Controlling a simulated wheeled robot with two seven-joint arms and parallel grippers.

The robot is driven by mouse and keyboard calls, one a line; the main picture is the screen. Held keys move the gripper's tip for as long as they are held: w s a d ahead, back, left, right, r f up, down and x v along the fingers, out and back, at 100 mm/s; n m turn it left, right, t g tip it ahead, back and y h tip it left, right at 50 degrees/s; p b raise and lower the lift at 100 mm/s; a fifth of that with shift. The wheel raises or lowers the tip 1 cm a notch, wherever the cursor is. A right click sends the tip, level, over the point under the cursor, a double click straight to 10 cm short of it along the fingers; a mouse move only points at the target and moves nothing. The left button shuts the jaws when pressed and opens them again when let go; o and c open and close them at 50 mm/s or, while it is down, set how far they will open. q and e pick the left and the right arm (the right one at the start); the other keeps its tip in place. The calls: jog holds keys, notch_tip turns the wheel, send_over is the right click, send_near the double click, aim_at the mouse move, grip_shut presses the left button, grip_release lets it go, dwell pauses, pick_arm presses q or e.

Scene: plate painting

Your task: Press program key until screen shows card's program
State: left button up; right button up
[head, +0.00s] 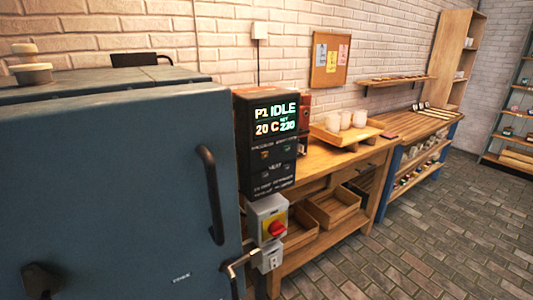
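The controller box (264,172) is dark and stands at the right edge of the blue-grey kiln (120,190). Its lit screen (276,118) reads P1 and IDLE on top, with 20 C and a small set value, apparently 230, below. Under the screen is a dark panel of keys (272,168); their labels are too small to read surely. A cork board (331,63) on the brick wall holds a blue, a pink and a yellow card; their writing is unreadable from here. Neither of my grippers shows in the head view.
A grey switch box with a red knob (275,228) hangs below the controller. A dark handle (211,194) and a metal latch (240,262) stick out from the kiln. A wooden bench (345,160) with white cups stands to the right. The brick floor at right is clear.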

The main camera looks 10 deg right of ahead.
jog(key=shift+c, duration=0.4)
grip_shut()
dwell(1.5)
